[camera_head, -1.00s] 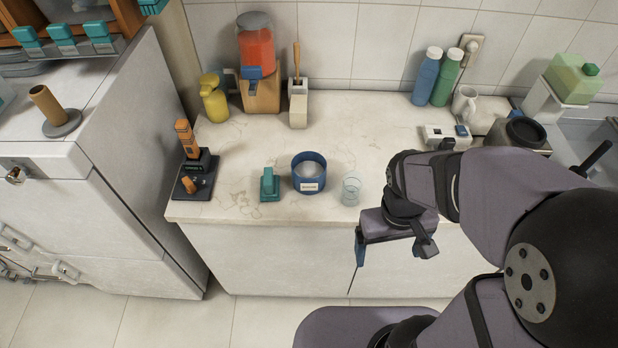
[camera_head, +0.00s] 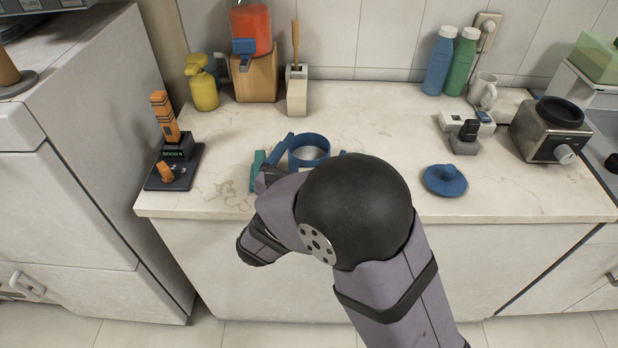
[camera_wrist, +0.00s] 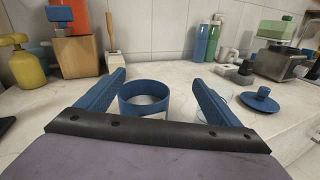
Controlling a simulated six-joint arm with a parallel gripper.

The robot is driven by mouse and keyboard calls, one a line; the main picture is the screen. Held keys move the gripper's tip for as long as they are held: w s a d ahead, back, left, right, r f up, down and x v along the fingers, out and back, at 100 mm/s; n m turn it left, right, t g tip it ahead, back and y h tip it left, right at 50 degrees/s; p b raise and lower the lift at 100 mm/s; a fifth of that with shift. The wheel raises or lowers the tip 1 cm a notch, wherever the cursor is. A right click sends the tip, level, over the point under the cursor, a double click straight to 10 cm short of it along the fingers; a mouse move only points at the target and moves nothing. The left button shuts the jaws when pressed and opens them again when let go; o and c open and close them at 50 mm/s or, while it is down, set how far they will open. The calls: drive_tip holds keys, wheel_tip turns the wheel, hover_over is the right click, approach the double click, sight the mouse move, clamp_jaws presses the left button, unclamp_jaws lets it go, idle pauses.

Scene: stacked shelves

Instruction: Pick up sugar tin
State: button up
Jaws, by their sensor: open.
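The sugar tin (camera_head: 309,138) is a round, open-topped blue tin standing upright near the front edge of the counter. It also shows in the wrist view (camera_wrist: 145,108), with pale contents inside. Its label is hidden in both current views. My gripper (camera_wrist: 158,78) is open and empty. In the wrist view its blue fingers reach forward to the left and right of the tin. In the head view my arm covers the tin's lower front and most of the gripper. I cannot tell whether the fingers touch the tin.
A teal object (camera_head: 258,168) stands close on the left. A clear glass (camera_wrist: 222,98) is partly behind my right finger. A blue lid (camera_head: 445,181) lies to the right. A black stand (camera_head: 176,168) is at far left. The counter behind the tin is clear.

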sight(300, 160)
drive_tip(key=shift+n+t+y, duration=0.4)
drive_tip(key=shift+n+y, duration=0.1)
drive_tip(key=shift+n, duration=0.4)
drive_tip(key=a+f, duration=0.3)
drive_tip(key=shift+s+f+b, duration=0.1)
drive_tip(key=shift+f+b, duration=0.1)
drive_tip(key=shift+b, duration=0.1)
drive_tip(key=shift+s+a+f, duration=0.1)
drive_tip(key=shift+f, duration=0.15)
drive_tip(key=shift+p+x, duration=0.3)
drive_tip(key=shift+x, duration=0.65)
drive_tip(key=shift+f+p+x, duration=0.15)
drive_tip(key=shift+p+x, duration=0.35)
drive_tip(key=shift+x, duration=0.9)
drive_tip(key=shift+f+p+x, duration=0.2)
drive_tip(key=shift+p+x, duration=0.3)
drive_tip(key=shift+x, duration=0.9)
drive_tip(key=shift+s, duration=0.1)
drive_tip(key=shift+c, duration=0.6)
drive_tip(key=c, duration=1.5)
